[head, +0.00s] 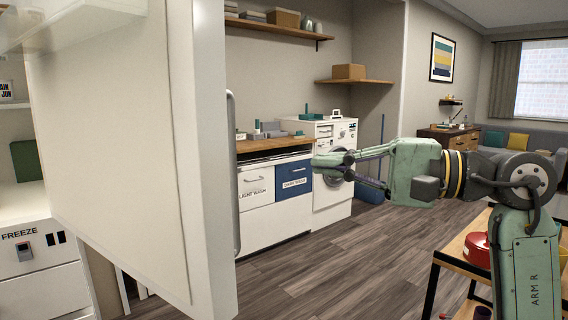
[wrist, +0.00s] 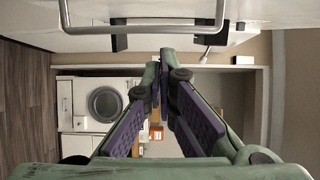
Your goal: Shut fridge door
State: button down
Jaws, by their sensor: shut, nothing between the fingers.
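The white fridge door (head: 120,140) stands wide open and fills the left of the head view. Its long grey vertical handle (head: 233,170) is on the door's right side. In the wrist view the door (wrist: 270,12) runs along the top with a grey bar handle (wrist: 140,29) in front of it. My gripper (head: 318,160) is to the right of the door in the head view, pointing left, shut and empty. In the wrist view my gripper's fingertips (wrist: 160,62) come together below the handle; I cannot tell the exact distance. The fridge interior (head: 22,195) shows at far left.
A freezer drawer front (head: 40,250) is below the fridge interior. A white washing machine (head: 332,185) and a wood-topped laundry cabinet (head: 270,200) stand behind. A wooden table (head: 455,250) with a red pot (head: 477,249) is at right. Open wood floor (head: 320,260) lies between.

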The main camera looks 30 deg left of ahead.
jog(key=s+a+p, duration=0.3)
jog(key=s+a, duration=0.3)
jog(key=a, duration=0.4)
jog(key=shift+p, duration=0.4)
jog(key=shift+s, duration=0.1)
